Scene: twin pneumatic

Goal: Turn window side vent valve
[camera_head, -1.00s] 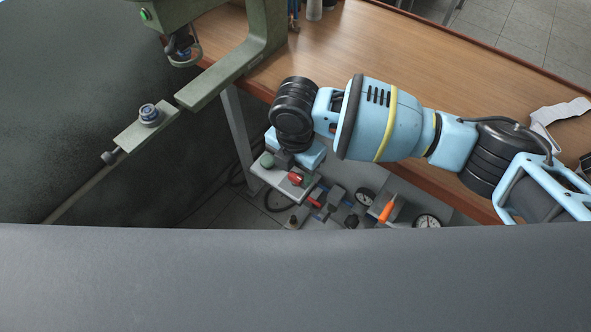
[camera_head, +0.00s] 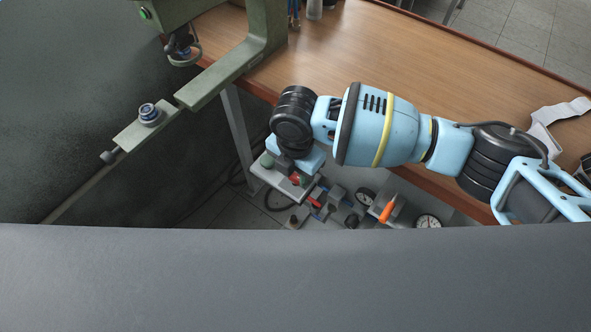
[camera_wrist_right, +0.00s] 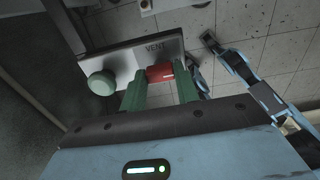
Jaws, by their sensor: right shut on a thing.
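The vent valve has a red knob (camera_wrist_right: 160,73) on a grey panel marked VENT (camera_wrist_right: 118,62). In the right wrist view my right gripper (camera_wrist_right: 160,92) has its two green fingers around the red knob, shut on it. In the head view the right gripper (camera_head: 290,164) hangs over the panel below the table edge, and the red knob (camera_head: 295,180) shows just beside it. A green round button (camera_wrist_right: 101,83) sits on the same panel to the left of the knob. My left gripper is not clearly seen in the head view.
The wooden table (camera_head: 400,50) lies above. A green machine frame (camera_head: 240,60) stands to the left. A grey surface hides the bottom of the head view.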

